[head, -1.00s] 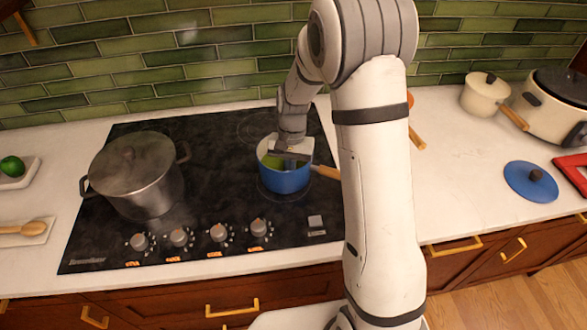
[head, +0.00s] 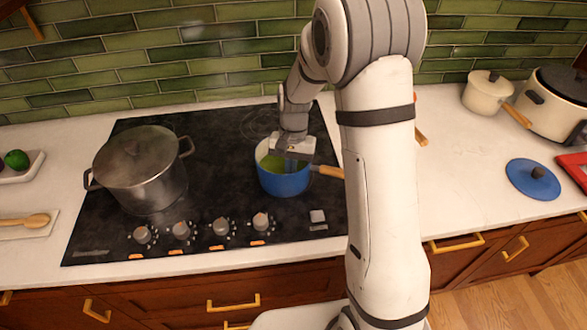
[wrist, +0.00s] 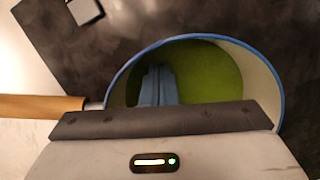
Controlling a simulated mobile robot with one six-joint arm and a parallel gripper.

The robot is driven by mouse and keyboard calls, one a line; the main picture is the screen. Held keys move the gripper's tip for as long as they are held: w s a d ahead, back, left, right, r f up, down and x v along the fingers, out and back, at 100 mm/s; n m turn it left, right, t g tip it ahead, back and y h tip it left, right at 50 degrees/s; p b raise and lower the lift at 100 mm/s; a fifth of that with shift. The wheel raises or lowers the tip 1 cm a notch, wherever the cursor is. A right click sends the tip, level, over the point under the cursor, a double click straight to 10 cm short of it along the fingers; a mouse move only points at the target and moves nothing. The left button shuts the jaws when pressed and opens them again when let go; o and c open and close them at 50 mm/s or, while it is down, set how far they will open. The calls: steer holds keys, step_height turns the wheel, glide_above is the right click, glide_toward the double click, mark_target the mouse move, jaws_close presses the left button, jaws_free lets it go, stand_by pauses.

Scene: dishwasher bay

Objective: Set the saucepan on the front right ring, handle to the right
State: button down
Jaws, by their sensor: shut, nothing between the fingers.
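The blue saucepan (head: 283,182) has a green inside and stands upright at the front right of the black cooktop. Its wooden handle (head: 329,171) points right in the head view, with its end meeting the edge of my arm. The front right ring is hidden under the pan, so I cannot tell how well it is centred. My gripper (head: 291,162) is over the pan. In the wrist view, its shut, empty fingers (wrist: 157,85) point down over the green inside of the pan, apart from the handle. I cannot tell whether they touch the bottom.
A lidded steel pot (head: 142,170) stands on the cooktop's left. Several knobs (head: 221,226) line its front edge. A blue lid (head: 533,179) lies on the right counter, with a cream pot (head: 487,93) and a cooker (head: 553,108) behind it. Counter between cooktop and lid is clear.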

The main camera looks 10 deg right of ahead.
steer(key=w, duration=0.1)
steer(key=w+d, duration=0.1)
steer(key=w, duration=0.1)
steer(key=shift+w+f, duration=0.1)
steer(key=shift+w, duration=0.15)
steer(key=a+b+v, duration=0.1)
steer(key=v, duration=0.9)
steer(key=shift+d+b, duration=0.35)
steer(key=shift+d, duration=0.15)
steer(key=s+d+r+n+t, duration=0.2)
steer(key=s+d+r+t, duration=0.1)
steer(key=s, duration=0.9)
steer(key=s+d+r+n+t+h, duration=0.1)
steer(key=s+d+r+n+t, duration=0.1)
steer(key=s, duration=1)
step_height(320, 180, up, 2)
steer(key=shift+s+d+r+t, duration=0.15)
steer(key=shift+s+d+t, duration=0.05)
steer(key=shift+d+t, duration=0.3)
